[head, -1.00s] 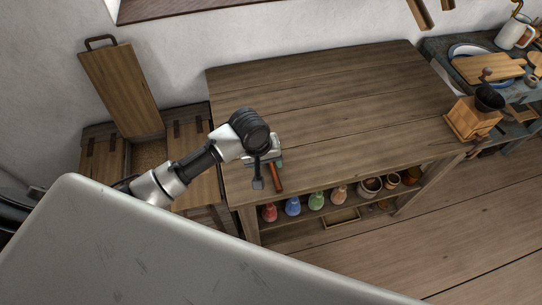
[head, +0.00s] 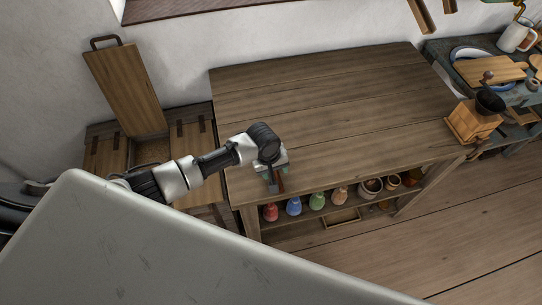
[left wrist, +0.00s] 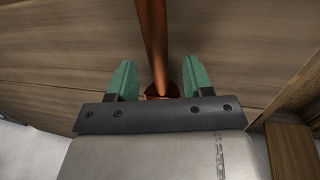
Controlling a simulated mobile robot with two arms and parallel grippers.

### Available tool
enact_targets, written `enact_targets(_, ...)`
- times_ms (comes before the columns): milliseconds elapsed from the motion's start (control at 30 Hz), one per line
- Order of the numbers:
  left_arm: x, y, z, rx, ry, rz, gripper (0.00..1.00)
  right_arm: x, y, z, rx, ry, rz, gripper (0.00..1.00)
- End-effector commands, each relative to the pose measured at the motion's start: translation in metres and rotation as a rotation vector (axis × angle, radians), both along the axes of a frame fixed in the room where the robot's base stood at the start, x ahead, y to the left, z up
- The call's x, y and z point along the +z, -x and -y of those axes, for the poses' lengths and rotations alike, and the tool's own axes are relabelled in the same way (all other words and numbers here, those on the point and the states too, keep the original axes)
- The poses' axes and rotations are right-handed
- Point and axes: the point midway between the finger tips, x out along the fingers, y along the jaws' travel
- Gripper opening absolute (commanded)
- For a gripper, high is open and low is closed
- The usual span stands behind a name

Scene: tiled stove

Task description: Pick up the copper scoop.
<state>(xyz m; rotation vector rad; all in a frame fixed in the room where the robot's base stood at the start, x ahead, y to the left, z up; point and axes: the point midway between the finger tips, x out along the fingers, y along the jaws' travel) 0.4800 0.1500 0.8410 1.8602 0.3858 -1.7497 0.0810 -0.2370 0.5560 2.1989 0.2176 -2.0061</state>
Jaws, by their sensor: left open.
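The copper scoop (head: 281,184) lies on the wooden worktable (head: 340,95) near its front left corner, mostly hidden under my left gripper (head: 271,177) in the head view. In the left wrist view the scoop's reddish copper handle (left wrist: 153,42) runs upward from between the fingers. A wider copper part shows at its lower end, partly hidden by the gripper body. My left gripper (left wrist: 157,82) is open, with one green finger on each side of the scoop and visible gaps between. My right gripper is not in view.
A coffee grinder (head: 476,117) stands at the table's right end. Colored bottles (head: 293,206) and pots (head: 371,187) sit on the shelf below. An open wooden chest (head: 110,155) stands left of the table. Most of the tabletop is clear.

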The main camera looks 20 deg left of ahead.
Motion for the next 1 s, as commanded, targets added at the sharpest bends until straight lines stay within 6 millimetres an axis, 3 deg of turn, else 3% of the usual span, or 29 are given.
enact_targets(333,-0.0089,-0.0010,0.0016,-0.001,0.000,0.002,0.51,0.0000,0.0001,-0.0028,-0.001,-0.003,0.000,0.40)
enact_targets(667,-0.0087,-0.0009,0.0013,-0.001,-0.001,0.001,0.00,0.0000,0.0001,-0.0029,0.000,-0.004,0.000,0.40)
enact_targets(1000,-0.0075,-0.0012,0.0014,-0.001,0.000,0.002,0.00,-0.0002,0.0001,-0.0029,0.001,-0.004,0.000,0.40)
